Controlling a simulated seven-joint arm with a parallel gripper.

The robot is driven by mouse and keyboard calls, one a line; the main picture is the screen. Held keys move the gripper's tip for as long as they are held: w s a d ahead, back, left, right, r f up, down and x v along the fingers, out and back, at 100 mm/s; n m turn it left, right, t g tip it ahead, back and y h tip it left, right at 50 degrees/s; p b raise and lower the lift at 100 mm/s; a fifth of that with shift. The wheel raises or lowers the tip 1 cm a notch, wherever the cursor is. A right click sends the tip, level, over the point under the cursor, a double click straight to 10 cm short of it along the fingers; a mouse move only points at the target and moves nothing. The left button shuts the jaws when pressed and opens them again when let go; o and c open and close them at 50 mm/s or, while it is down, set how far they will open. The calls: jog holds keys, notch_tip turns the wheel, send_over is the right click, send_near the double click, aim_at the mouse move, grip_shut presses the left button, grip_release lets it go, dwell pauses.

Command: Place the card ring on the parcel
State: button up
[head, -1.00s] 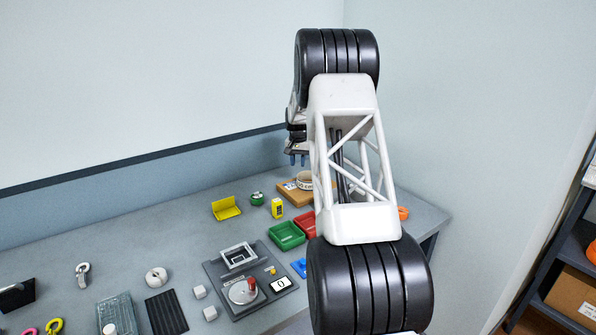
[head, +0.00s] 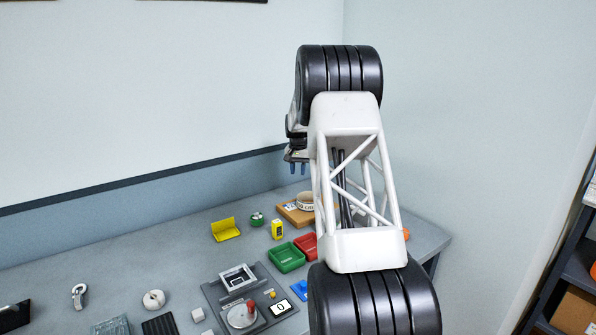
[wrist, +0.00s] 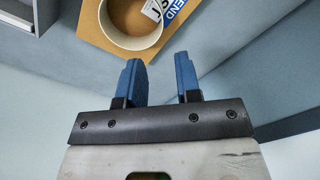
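The card ring (head: 304,203), pale outside with printed lettering and tan inside, lies flat on the brown parcel (head: 293,214) at the back of the bench. My arm hides part of both in the head view. In the wrist view, the ring (wrist: 127,45) is at the top, cut by the frame edge, with the parcel (wrist: 90,27) beneath it. My gripper (wrist: 160,77) has two blue fingers spread apart with nothing between them. In the head view, my gripper (head: 298,168) hangs above the ring and parcel, clear of them.
Green (head: 286,257) and red (head: 306,244) trays stand in front of the parcel. A yellow holder (head: 226,230), a green roll (head: 257,219) and a yellow box (head: 278,230) are to its left. The wall is close behind. A shelf (head: 570,265) stands at far right.

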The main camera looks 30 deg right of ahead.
dwell(0.3)
jog(key=s+a+r+n, duration=0.1)
jog(key=s+a+r, duration=0.4)
jog(key=s+a, duration=0.4)
jog(key=s+a+r+n+t, duration=0.1)
jog(key=s+a+r+n, duration=0.1)
jog(key=s+a+r, duration=0.7)
jog(key=s+a+r+n, duration=0.15)
jog(key=s+a, duration=0.45)
jog(key=a, duration=0.6)
jog(key=s+a+f+n, duration=0.1)
jog(key=s+a, duration=0.4)
jog(key=s, duration=0.6)
jog(key=s+a+f+n+t, duration=0.1)
jog(key=s+a, duration=0.5)
jog(key=s, duration=0.6)
jog(key=s+a+f+n, duration=0.2)
jog(key=s+a+f, duration=0.2)
jog(key=s, duration=0.7)
jog(key=shift+s+a+t, duration=0.3)
jog(key=shift+s+a, duration=0.05)
jog(key=shift+a, duration=0.6)
